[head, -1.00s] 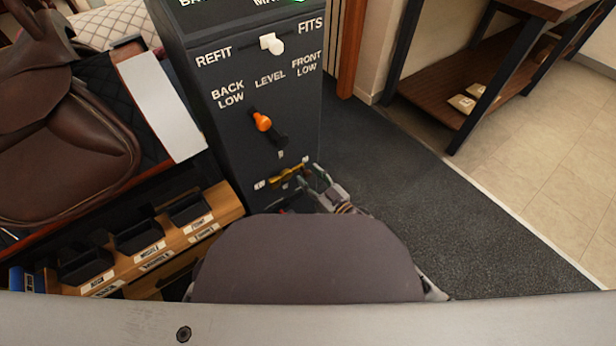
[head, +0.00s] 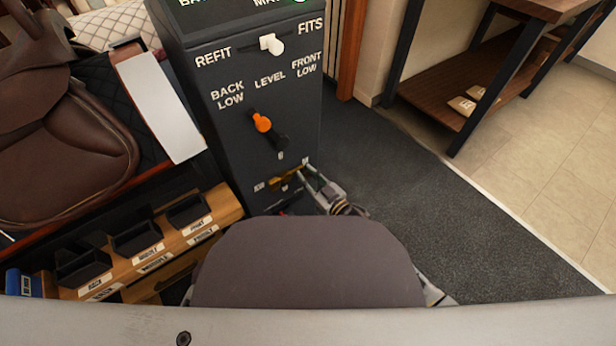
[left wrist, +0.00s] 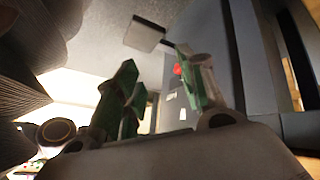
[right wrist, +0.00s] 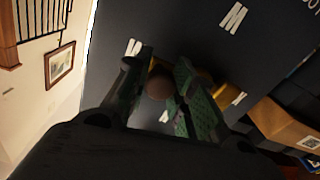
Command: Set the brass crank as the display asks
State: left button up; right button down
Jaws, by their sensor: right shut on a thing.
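The brass crank (head: 287,180) is low on the front of a dark cabinet (head: 225,130); it lies tilted, its right end higher. My right gripper (head: 305,176) is at the crank's right end. In the right wrist view, my right gripper (right wrist: 155,88) is shut on the crank's round brown knob (right wrist: 159,82), with the brass arm (right wrist: 228,92) running to the right behind a finger. The display at the cabinet's top is cut off, with only bits of lettering and a green mark showing. My left gripper (left wrist: 158,75) has its fingers apart, empty, away from the crank.
Above the crank are an orange-tipped lever (head: 262,122), pointing toward BACK LOW, and a white slider knob (head: 271,43) between REFIT and FITS. A saddle (head: 60,130) and labelled bins (head: 137,238) stand left. Dark carpet (head: 390,170) is free at right.

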pick_arm(q)
jog(key=shift+s, duration=0.25)
